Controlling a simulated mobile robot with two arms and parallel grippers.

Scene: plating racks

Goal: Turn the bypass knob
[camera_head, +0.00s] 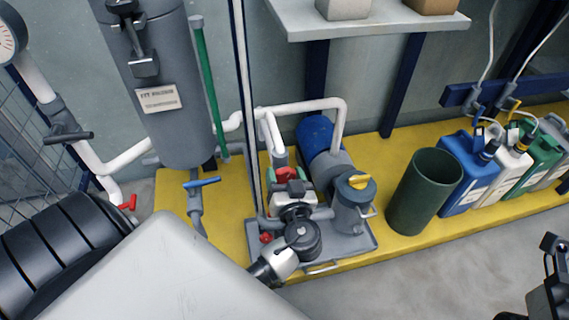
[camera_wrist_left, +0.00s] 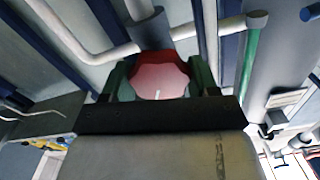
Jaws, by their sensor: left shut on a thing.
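The bypass knob (camera_head: 288,174) is red and sits on the pump unit on the floor platform. In the left wrist view the same knob (camera_wrist_left: 160,76) has a lobed rim and a white mark at its lower edge. My left gripper (camera_head: 284,168) is at the knob, with its green fingers on either side of it; it is shut on the knob. The wrist and forearm hide part of the pump unit in the head view. A dark part of my right gripper (camera_head: 550,290) shows at the lower right edge; its fingers are not clear.
A grey pump basket (camera_head: 352,205) with a yellow lid handle stands right of the knob. A blue motor (camera_head: 316,133) is behind. A green bin (camera_head: 424,190) and several canisters (camera_head: 468,172) stand further right. A thin dark post (camera_head: 243,90) rises close left of my gripper.

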